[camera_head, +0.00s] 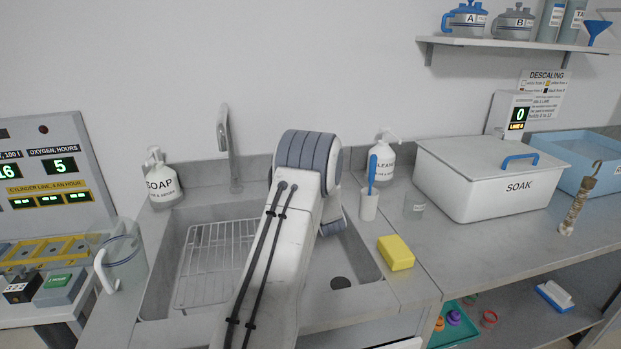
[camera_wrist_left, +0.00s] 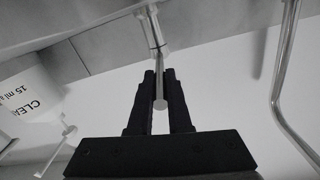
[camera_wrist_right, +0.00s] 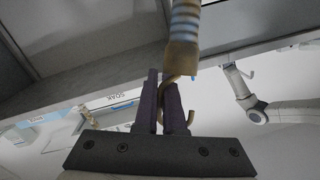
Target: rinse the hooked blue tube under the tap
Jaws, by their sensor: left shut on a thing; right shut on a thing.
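The hooked blue tube (camera_wrist_right: 184,30) hangs from my right gripper (camera_wrist_right: 163,85) in the right wrist view. The fingers are shut on its thin hook. The tube has grey-blue bands and tan patches, and its far end is out of frame. My left gripper (camera_wrist_left: 157,80) is shut on a slim metal lever with a round end (camera_wrist_left: 160,104). The tap's spout (camera_wrist_left: 285,80) curves beside it in the left wrist view. In the head view the tap (camera_head: 231,150) stands behind the sink (camera_head: 160,270); my left arm hides its own gripper and the lever. No running water shows.
A wire rack (camera_head: 212,265) lies in the sink. A yellow sponge (camera_head: 396,252), brush cup (camera_head: 368,205), clear glass (camera_head: 414,204), soap bottle (camera_head: 162,182) and cleaner bottle (camera_head: 382,160) stand around it. A lidded soak box (camera_head: 470,190) and another hooked, tan ribbed tube (camera_head: 577,205) are at right.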

